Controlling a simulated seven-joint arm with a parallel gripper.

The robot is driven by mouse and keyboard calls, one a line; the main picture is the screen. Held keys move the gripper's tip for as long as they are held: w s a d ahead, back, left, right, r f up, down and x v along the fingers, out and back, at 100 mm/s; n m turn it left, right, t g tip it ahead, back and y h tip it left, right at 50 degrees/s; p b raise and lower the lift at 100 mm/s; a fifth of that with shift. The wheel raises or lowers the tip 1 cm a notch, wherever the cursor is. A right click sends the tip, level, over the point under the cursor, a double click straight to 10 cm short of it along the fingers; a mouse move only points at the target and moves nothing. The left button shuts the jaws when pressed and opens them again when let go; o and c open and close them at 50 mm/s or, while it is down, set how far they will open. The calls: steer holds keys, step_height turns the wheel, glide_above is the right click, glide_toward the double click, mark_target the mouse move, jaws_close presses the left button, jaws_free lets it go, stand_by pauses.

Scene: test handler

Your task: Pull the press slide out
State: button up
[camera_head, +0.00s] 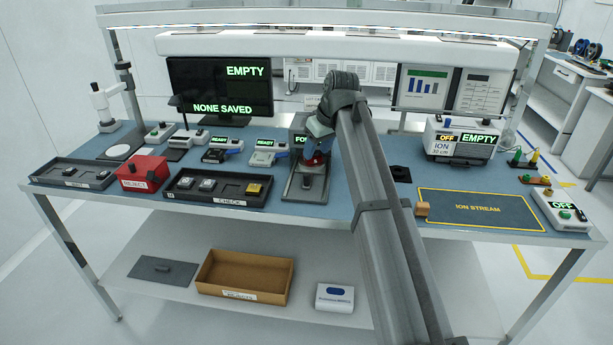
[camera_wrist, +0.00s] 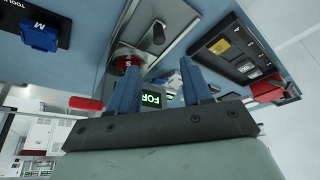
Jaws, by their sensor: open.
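The press (camera_head: 299,138) stands mid-bench, with a green-lit screen that reads "FO…" and is partly covered by my arm. A grey metal slide plate (camera_head: 294,190) lies at its front; it also shows in the wrist view (camera_wrist: 178,17). A dark upright handle (camera_wrist: 159,33) stands on this plate. A red part marked "S" (camera_wrist: 127,62) sits behind the handle. My gripper (camera_head: 317,155) is over the press area, its blue fingers apart and empty in the wrist view (camera_wrist: 160,68). The handle is beyond the fingertips, not between them. I cannot tell the exact gap.
Left of the press are the black CHECK tray (camera_head: 225,198), a red REJECT box (camera_head: 141,173) and two READY units (camera_head: 222,152).

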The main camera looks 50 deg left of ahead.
mark_target(307, 174)
steer(key=x, duration=1.3)
steer(key=shift+a, duration=0.1)
steer(key=shift+c, duration=0.4)
jaws_close()
